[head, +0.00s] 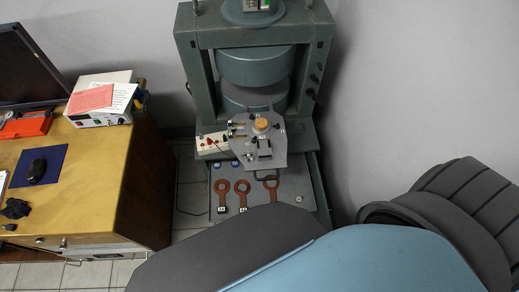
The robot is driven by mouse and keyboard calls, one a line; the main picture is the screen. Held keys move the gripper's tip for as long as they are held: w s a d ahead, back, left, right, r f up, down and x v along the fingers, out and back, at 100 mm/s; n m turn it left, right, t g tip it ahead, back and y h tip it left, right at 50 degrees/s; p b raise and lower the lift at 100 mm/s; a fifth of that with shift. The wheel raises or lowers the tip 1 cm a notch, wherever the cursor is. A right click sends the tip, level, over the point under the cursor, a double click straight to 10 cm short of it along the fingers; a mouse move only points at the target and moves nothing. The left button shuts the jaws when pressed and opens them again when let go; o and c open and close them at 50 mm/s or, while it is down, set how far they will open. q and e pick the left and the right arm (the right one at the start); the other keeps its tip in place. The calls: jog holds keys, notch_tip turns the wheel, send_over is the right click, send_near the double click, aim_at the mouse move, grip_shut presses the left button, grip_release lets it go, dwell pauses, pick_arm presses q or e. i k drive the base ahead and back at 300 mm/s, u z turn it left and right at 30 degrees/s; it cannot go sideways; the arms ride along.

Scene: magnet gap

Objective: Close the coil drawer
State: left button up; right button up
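The coil drawer (300,184) is a grey tray pulled out at the front of the green magnet (254,66), below its gap. Several brown ring-shaped coils with handles lie in it, one a coil (242,187) near the middle. A grey plate with an orange knob (262,124) juts out above the back of the drawer and hides part of it. My own dark and blue arm links cover the front of the drawer, so its front edge and any handle are hidden. Neither of my grippers shows in the head view.
A wooden desk (97,172) stands left of the magnet, with a power supply (101,102), monitor (28,66) and mouse (36,170). A narrow strip of tiled floor (188,195) separates desk and drawer. A grey wall (400,90) is close on the right.

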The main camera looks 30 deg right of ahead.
aim_at(294, 180)
jog(key=u, duration=1)
jog(key=i, duration=0.3)
jog(key=z, duration=4.1)
jog(key=k, duration=0.2)
jog(key=u, duration=1.4)
